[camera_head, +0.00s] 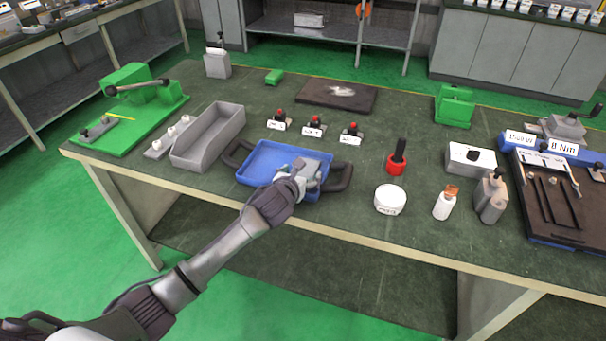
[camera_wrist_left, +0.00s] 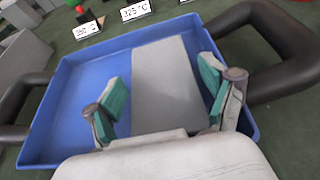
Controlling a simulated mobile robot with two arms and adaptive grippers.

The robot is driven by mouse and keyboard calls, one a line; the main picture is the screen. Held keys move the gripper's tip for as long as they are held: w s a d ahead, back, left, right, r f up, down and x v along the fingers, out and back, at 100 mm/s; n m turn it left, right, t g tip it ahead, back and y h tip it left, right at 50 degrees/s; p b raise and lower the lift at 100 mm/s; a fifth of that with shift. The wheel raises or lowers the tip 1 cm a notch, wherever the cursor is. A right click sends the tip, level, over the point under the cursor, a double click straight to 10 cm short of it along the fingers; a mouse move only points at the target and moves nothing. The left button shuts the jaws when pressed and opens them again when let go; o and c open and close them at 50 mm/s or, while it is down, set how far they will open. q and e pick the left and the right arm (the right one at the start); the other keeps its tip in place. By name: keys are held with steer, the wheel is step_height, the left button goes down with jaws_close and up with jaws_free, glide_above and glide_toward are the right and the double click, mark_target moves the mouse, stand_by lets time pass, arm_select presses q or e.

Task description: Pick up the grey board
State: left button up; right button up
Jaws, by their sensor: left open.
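The grey board (camera_wrist_left: 170,70) is a flat grey slab lying in the blue tray (camera_wrist_left: 75,115), seen best in the left wrist view. The blue tray also shows in the head view (camera_head: 264,160), near the table's front edge, with a dark handle at each side. My left gripper (camera_wrist_left: 160,98) is open over the tray. Its teal-padded fingers stand apart, one at each side of the board's near part. I cannot tell whether they touch it. In the head view my left gripper (camera_head: 304,174) hides part of the board and tray. My right gripper is out of view.
A grey open bin (camera_head: 208,138) stands left of the tray. Several red-topped switches with white labels (camera_head: 314,128) stand behind it. A white round jar (camera_head: 390,199) and a red-based black tool (camera_head: 398,160) stand to the right. The tray's dark handles flank the gripper.

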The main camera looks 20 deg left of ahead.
arm_select(q)
steer(key=shift+w+f, duration=0.25)
steer(key=shift+w, duration=0.4)
steer(key=c, duration=0.9)
